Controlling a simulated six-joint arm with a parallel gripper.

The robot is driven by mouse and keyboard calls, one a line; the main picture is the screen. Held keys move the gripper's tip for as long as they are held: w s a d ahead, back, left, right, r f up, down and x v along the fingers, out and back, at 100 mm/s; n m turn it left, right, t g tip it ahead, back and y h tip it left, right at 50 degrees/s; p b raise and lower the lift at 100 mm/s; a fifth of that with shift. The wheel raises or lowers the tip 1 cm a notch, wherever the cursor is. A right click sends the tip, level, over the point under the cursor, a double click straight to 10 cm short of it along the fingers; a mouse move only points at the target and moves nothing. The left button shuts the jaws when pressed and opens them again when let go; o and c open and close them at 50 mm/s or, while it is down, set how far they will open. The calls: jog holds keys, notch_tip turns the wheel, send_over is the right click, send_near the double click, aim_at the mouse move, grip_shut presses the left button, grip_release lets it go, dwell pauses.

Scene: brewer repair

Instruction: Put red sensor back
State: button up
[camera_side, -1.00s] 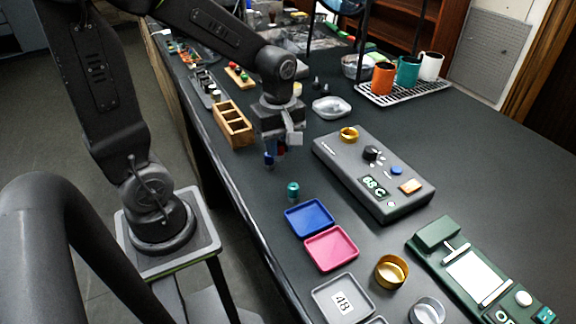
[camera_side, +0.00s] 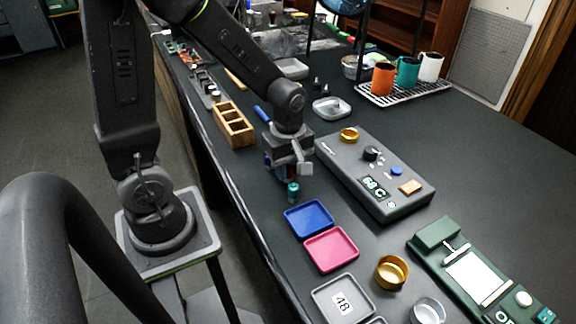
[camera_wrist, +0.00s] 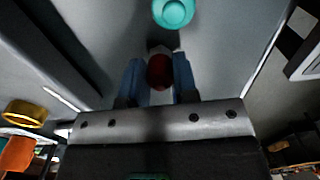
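My gripper (camera_side: 281,168) has blue fingers and hangs above the black bench, left of the grey control box. In the wrist view, the red sensor (camera_wrist: 159,71) sits between the two fingers (camera_wrist: 160,80), which appear shut on it. In the side view the red part is mostly hidden by the fingers and wrist. A teal cylinder (camera_side: 293,190) stands upright on the bench, just in front of the gripper. Its round top also shows in the wrist view (camera_wrist: 173,12).
The grey control box (camera_side: 338,165) reads 68 C. Blue (camera_side: 309,217) and pink (camera_side: 331,249) trays lie in front of the teal cylinder. A wooden compartment box (camera_side: 234,127) stands behind left. A green scale (camera_side: 437,232) is at the right, near a brass cup (camera_side: 391,272).

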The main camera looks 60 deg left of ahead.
aim_at(289, 167)
jog(key=o, duration=0.4)
jog(key=shift+r, duration=0.1)
notch_tip(289, 167, up, 11)
jog(key=shift+s+d+r+m+t, duration=0.9)
jog(key=shift+s+m, duration=0.45)
jog(key=shift+m, duration=1.65)
jog(key=shift+s+d+r+m+t, duration=0.8)
jog(key=shift+s+m, duration=0.55)
jog(key=shift+m, duration=1.65)
jog(key=shift+s+d+r+m+t, duration=0.75)
jog(key=shift+s+m+t, duration=0.5)
jog(key=shift+m, duration=1.75)
jog(key=shift+a+r, duration=0.1)
